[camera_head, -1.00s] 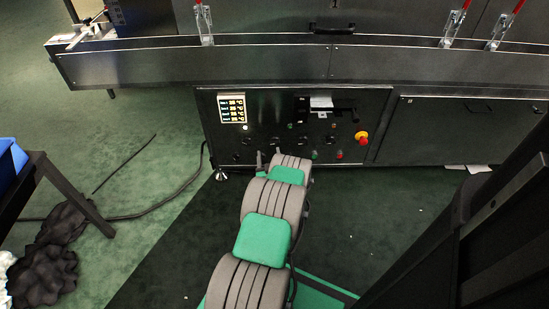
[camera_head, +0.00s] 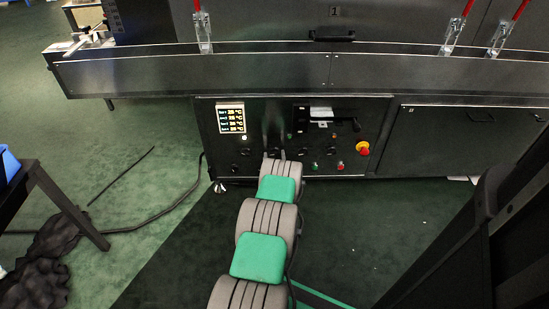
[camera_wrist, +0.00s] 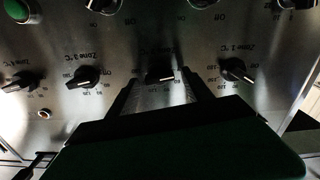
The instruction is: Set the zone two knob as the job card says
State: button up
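The zone two knob (camera_wrist: 162,77) is dark with a pale pointer mark. It sits in the middle of the knob row in the wrist view, its label partly hidden. My gripper (camera_wrist: 163,92) has its fingers apart, one on each side of this knob. I cannot tell whether they touch it. In the head view my gripper (camera_head: 274,154) is at the low front panel (camera_head: 262,170), and my arm hides part of the knob row.
Neighbouring zone knobs sit close on both sides, left (camera_wrist: 88,77) and right (camera_wrist: 236,70). A lit display (camera_head: 231,119) is at the panel's upper left. A red emergency stop (camera_head: 363,148) is at its right. A black cable (camera_head: 150,219) lies on the floor.

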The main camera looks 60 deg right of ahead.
grip_shut()
dwell(0.4)
